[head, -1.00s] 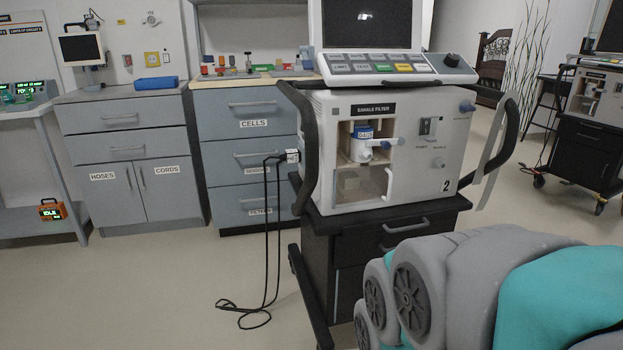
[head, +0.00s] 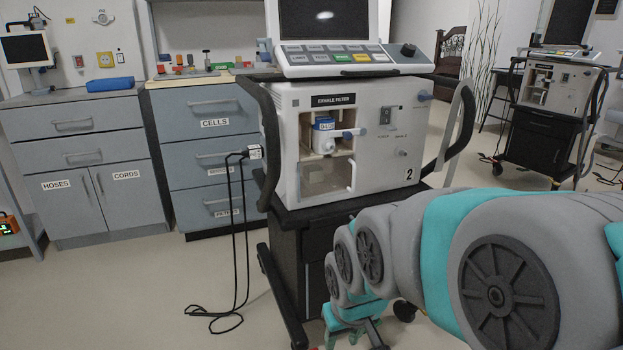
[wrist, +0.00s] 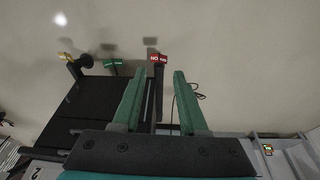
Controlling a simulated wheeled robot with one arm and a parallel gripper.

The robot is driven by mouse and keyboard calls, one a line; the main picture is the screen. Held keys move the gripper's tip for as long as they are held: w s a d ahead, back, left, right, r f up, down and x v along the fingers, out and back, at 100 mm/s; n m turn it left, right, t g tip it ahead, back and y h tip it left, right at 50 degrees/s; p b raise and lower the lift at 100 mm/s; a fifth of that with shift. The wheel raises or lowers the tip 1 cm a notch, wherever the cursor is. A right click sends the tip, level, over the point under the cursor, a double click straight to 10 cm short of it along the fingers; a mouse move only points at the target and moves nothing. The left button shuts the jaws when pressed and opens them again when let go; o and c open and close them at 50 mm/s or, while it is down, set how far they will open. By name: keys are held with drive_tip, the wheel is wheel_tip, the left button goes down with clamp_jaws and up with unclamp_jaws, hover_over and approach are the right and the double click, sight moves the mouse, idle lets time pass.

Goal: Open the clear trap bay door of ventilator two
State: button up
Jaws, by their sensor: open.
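Ventilator two (head: 400,150), marked with a 2, stands on a black cart in the middle of the head view. Its front has an open-looking recess under the EXHALE FILTER label. A blue-and-white filter (head: 323,137) sits in the upper part. The clear trap bay door (head: 325,178) appears to cover the lower bay; it looks shut, with a pale block dimly visible behind it. My gripper (wrist: 160,75) is open and empty in the wrist view, over the floor. In the head view it shows only partly at the bottom edge, low beside the cart and well below the door.
Black handle rails (head: 268,135) flank the ventilator. A black cable (head: 240,250) hangs from its left side to the floor. Grey drawers (head: 205,130) stand behind left. Another ventilator (head: 560,85) is at the far right. In the wrist view a red tag (wrist: 159,58) shows between the fingertips.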

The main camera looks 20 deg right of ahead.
drive_tip(key=w+d+t+b, duration=0.2)
drive_tip(key=w+d+t, duration=0.2)
drive_tip(key=w, duration=0.7)
drive_tip(key=m+t+h+b, duration=0.15)
drive_tip(key=t+b, duration=0.25)
drive_tip(key=t, duration=0.7)
approach(355, 171)
drive_tip(key=w, duration=0.1)
drive_tip(key=shift+w+d+r, duration=0.1)
drive_tip(key=shift+w+d, duration=0.05)
drive_tip(key=shift+w, duration=1.15)
drive_tip(key=shift+w+d+f, duration=0.1)
drive_tip(key=shift+w+d, duration=0.05)
drive_tip(key=shift+w, duration=1.2)
drive_tip(key=shift+w+d+r, duration=0.1)
drive_tip(key=shift+w+d, duration=0.05)
drive_tip(key=shift+w, duration=1.15)
clamp_jaws()
